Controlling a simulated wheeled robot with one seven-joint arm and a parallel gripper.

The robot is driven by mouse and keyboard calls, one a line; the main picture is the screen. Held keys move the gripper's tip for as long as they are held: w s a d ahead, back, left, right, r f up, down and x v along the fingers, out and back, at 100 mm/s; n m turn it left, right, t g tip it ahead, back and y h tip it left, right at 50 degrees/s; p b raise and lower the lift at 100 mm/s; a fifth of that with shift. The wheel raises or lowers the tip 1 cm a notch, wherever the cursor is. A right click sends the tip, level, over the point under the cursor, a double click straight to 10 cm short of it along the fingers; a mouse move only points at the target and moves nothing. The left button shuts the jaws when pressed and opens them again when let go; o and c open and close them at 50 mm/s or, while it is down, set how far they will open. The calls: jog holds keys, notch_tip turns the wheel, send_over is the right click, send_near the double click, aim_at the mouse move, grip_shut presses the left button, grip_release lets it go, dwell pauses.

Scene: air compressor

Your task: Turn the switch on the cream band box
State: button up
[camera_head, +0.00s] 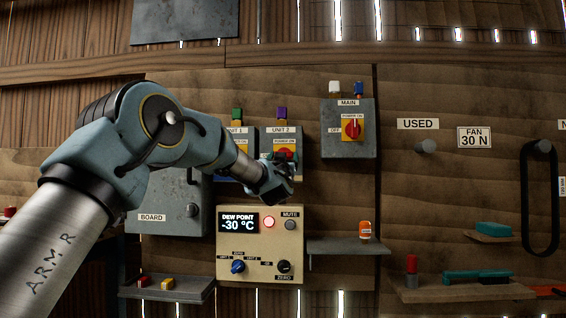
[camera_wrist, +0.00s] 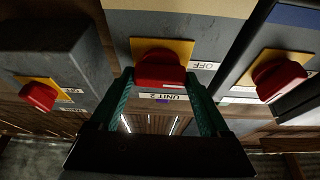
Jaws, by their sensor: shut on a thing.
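The UNIT 2 box (camera_head: 296,141) is grey, with a yellow plate and a red switch knob (camera_head: 289,155) partly hidden behind my gripper (camera_head: 285,162). The wrist view is upside down; there the box has a cream band (camera_wrist: 185,7) along its top edge in the picture. The red knob (camera_wrist: 160,69) sits on its yellow plate between the two green fingers of my gripper (camera_wrist: 160,80), which is shut on it. I cannot tell its exact angle.
The neighbouring UNIT 1 box shows a blue band (camera_wrist: 297,15) and a red knob (camera_wrist: 282,77). The MAIN box (camera_head: 348,145) has its own red switch. The cream dew point panel (camera_head: 260,256) lies just below my gripper.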

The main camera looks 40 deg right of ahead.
jog(key=shift+n, duration=0.4)
jog(key=o, duration=1.2)
jog(key=b+v, duration=0.2)
jog(key=v, duration=0.8)
jog(key=shift+s+a+f, duration=0.15)
jog(key=shift+s+f, duration=0.05)
jog(key=shift+s, duration=0.15)
jog(key=shift+w, duration=0.1)
